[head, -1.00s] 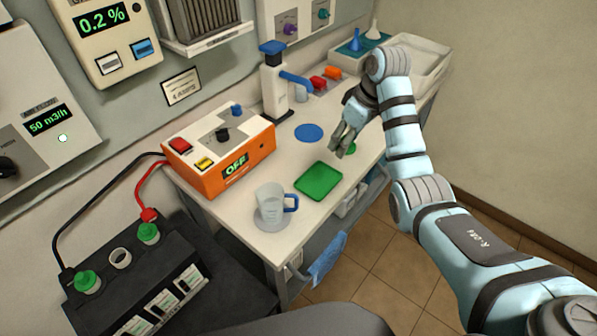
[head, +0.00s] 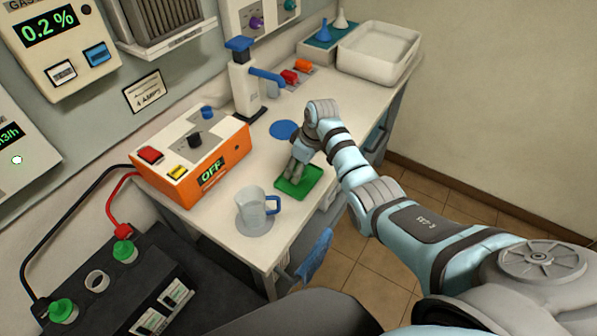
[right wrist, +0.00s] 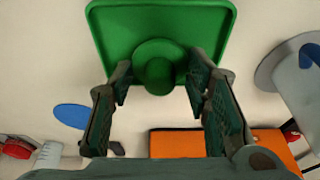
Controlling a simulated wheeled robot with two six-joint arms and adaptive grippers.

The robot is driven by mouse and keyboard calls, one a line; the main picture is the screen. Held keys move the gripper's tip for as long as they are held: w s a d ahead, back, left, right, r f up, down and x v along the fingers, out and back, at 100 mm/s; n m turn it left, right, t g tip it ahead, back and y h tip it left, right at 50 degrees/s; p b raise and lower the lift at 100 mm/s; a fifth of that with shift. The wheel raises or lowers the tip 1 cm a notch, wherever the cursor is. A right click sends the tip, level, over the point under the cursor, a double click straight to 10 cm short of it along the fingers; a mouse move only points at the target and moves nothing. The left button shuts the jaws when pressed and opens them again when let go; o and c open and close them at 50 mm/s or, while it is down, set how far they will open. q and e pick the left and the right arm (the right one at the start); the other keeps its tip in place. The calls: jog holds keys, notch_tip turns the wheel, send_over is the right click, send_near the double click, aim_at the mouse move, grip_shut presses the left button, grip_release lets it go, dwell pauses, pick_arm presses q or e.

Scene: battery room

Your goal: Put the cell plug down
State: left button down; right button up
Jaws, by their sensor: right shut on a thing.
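My right gripper (head: 290,176) is low over the green tray (head: 310,182) on the bench. In the right wrist view, the fingers (right wrist: 158,78) are closed on the round green cell plug (right wrist: 158,66). The plug is over the near part of the tray (right wrist: 112,22) in that view. I cannot tell whether it touches the tray. In the head view the plug is hidden or blends with the tray. The black battery (head: 95,262) at lower left has green plugs and one open white-ringed hole (head: 97,281). My left gripper is not in view.
A clear jug (head: 251,208) with a blue handle stands left of the tray. An orange charger (head: 190,168) reading OFF is behind it. A blue disc (head: 283,130), a blue-topped stand (head: 243,88) and a white basin (head: 378,55) are farther back. The bench's front edge is close by the tray.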

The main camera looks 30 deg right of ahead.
jog(key=shift+s+f, duration=0.1)
jog(key=shift+f, duration=0.55)
jog(key=shift+f, duration=0.15)
jog(key=o, duration=0.9)
jog(key=shift+c, duration=0.2)
jog(key=p+v, duration=0.2)
jog(key=v, duration=1)
jog(key=shift+p, duration=0.35)
jog(key=shift+d, duration=0.15)
